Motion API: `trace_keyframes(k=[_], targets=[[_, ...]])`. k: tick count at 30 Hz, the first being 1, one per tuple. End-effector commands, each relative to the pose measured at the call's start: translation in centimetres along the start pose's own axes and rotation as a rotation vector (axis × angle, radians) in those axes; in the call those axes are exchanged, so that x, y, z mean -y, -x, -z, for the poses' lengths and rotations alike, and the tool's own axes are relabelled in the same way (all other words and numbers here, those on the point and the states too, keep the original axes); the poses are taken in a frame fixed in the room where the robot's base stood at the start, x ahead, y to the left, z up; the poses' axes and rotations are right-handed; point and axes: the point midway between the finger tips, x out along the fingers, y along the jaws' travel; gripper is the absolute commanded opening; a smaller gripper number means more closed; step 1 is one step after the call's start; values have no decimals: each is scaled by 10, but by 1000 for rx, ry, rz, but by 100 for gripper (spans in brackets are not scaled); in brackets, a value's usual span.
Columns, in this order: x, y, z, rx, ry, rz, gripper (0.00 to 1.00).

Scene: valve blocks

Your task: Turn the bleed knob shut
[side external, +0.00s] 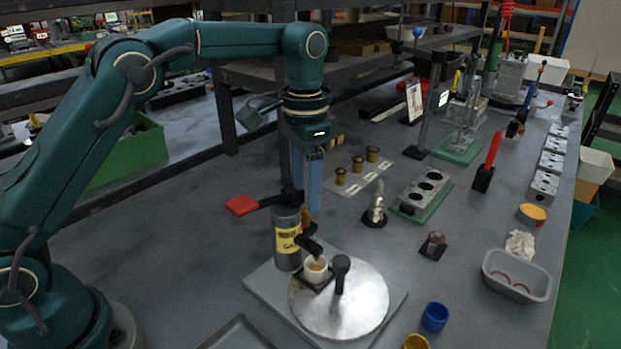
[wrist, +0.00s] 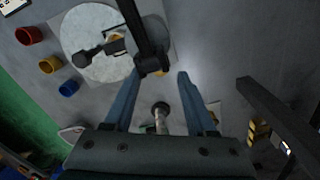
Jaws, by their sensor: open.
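A grey upright cylinder (side external: 287,240) with a yellow label stands on a pale base plate, with black fittings and a red-ended lever (side external: 242,205) at its top. A small brass-coloured part (side external: 306,216) shows beside the cylinder's top; I cannot tell for sure if it is the bleed knob. A black spout (side external: 310,246) points to a white cup (side external: 316,267). My gripper (side external: 307,200) points down over the cylinder's top, its blue fingers overlapping it in view. In the wrist view my gripper (wrist: 157,84) is open, with a black fitting (wrist: 151,62) around its fingertips. Contact is unclear.
A round steel plate (side external: 350,310) with a black handle (side external: 340,270) lies beside the cup. A chrome piece (side external: 376,208) on a black base, brass cups (side external: 357,164) and a blue cup (side external: 435,316) stand to the right.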

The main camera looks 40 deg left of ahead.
Motion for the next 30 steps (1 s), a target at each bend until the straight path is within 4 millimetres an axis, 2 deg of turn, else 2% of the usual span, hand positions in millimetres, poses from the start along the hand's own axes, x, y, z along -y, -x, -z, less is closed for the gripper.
trace_keyframes(k=[6, 17, 20, 21, 22, 30], targets=[[0, -21, -1, 3, 0, 0, 56], [0, -26, 0, 0, 0, 1, 56], [0, -26, 0, 0, 0, 1, 22], [0, -26, 0, -1, 0, 1, 7], [0, -26, 0, -1, 0, 1, 0], [0, -26, 0, -1, -71, 0, 0]])
